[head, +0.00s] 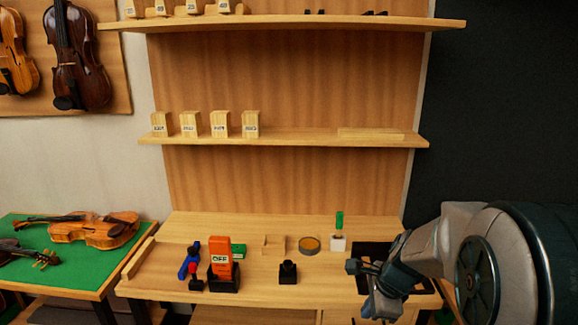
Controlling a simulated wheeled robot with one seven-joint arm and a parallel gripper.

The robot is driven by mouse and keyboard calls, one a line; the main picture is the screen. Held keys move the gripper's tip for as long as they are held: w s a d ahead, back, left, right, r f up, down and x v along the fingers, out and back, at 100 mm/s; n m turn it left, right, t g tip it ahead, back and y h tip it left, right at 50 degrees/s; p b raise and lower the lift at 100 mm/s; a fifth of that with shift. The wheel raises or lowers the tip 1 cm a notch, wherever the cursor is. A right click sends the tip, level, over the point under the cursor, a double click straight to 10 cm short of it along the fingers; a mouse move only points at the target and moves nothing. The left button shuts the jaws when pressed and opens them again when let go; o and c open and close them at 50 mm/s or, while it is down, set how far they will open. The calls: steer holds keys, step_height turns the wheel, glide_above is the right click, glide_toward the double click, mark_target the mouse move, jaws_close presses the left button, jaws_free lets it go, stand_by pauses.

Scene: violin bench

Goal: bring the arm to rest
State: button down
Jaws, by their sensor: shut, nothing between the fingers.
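My gripper (356,267) is at the lower right in the head view, at the end of my arm, which reaches in from the right edge. Its fingers are shut with nothing between them. It is in front of the right part of the wooden bench (260,288), over or near a black-framed item (374,250). The height of the gripper above the bench is hard to tell.
On the bench stand an orange block marked OFF (221,257), a black holder (288,272), a round tin (309,245) and a green-handled tool in a white block (338,232). Shelves (290,138) rise behind. A green-topped table (60,262) with violins is at left.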

steer(key=s+a+r+n+h, duration=0.1)
steer(key=s+r+n, duration=0.3)
steer(key=s+n, duration=0.4)
steer(key=s+a+r+n+h, duration=0.1)
steer(key=s+r+n, duration=0.3)
steer(key=s+n, duration=0.4)
steer(key=shift+s+a+n+t, duration=0.25)
steer(key=shift+a+n+t, duration=0.1)
steer(key=shift+n, duration=1.15)
steer(key=shift+r, duration=0.1)
